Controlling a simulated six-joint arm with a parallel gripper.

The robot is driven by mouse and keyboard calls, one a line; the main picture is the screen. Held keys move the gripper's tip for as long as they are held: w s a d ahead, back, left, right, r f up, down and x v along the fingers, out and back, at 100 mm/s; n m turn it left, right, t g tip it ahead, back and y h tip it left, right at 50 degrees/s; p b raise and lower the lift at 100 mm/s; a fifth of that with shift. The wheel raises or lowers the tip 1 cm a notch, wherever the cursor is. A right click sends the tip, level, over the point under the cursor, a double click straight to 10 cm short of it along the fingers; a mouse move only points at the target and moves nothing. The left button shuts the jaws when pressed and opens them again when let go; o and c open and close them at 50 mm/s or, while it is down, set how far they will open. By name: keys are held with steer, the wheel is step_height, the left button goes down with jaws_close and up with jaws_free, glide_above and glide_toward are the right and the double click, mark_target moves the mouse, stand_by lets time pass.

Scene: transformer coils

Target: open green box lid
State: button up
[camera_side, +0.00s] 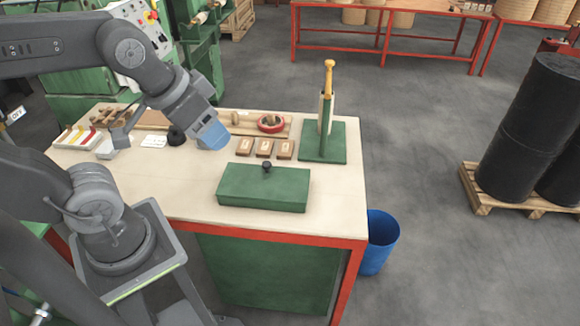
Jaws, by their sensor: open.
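The green box (262,192) sits closed near the front right of the workbench. Its flat green lid (285,180) lies level on top, with a small dark round knob (267,167) standing up near its back edge. My gripper (160,144) hangs over the left half of the bench, tilted, with its jaws apart and nothing between them that I can make out. It is to the left of and behind the green box, clear of the lid and knob. The inside of the box is hidden by the lid.
Several small wooden blocks (264,148) lie behind the box. A green stand (330,145) with an upright post and orange handle rises at the bench's back right. A red ring (271,123) and a black roll (176,136) lie further back. A blue bin (379,243) stands beside the bench.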

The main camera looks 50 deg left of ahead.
steer(key=w+a+f+g, duration=0.1)
steer(key=w+a+g, duration=0.15)
steer(key=w, duration=0.45)
steer(key=g, duration=0.3)
glide_above(266, 163)
step_height(266, 163, down, 12)
step_height(266, 163, down, 13)
steer(key=shift+d+f, duration=0.1)
jaws_close()
